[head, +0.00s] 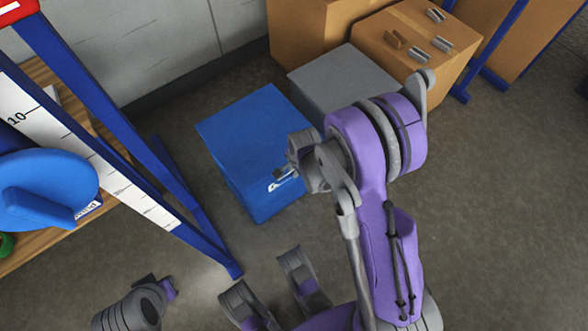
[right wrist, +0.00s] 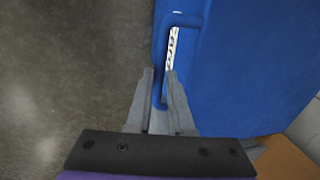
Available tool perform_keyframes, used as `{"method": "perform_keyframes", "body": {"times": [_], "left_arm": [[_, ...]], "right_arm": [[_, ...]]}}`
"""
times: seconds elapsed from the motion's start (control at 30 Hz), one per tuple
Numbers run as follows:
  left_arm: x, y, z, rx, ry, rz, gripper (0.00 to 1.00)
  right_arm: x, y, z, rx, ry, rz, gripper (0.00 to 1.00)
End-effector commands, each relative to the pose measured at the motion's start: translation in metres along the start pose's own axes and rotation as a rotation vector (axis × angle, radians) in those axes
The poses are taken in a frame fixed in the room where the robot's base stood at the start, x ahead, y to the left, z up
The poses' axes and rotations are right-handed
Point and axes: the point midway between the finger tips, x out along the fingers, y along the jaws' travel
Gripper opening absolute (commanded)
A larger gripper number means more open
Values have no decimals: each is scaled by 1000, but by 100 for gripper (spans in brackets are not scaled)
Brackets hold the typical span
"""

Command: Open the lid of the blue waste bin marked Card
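The blue waste bin (head: 235,128) stands on the floor in the middle of the head view, its flat top lid shut. A white label (right wrist: 173,45), partly hidden, and a blue bar handle (right wrist: 157,50) show on it in the right wrist view. My right gripper (head: 283,173) is at the bin's label side. In the right wrist view, the right gripper's fingertips (right wrist: 160,72) stand on either side of the handle bar, with a narrow gap between them, so it looks open around the bar. I cannot make out my left gripper.
A grey bin (head: 335,75) stands right beside the blue one. Behind it is a brown box (head: 415,45) with metal pieces on top. A blue-framed rack (head: 180,185) with a wooden shelf and a blue disc (head: 50,180) is at left. Floor at right is clear.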

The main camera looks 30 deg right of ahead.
Motion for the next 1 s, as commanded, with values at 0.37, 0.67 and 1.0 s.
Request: {"method": "perform_keyframes", "body": {"times": [0.37, 0.67, 1.0], "left_arm": [[0, 0, 0, 0, 0, 0, 0], [0, 0, 0, 0, 0, 0, 0], [0, 0, 0, 0, 0, 0, 0]], "right_arm": [[0, 0, 0, 0, 0, 0, 0], [0, 0, 0, 0, 0, 0, 0], [0, 0, 0, 0, 0, 0, 0]]}}
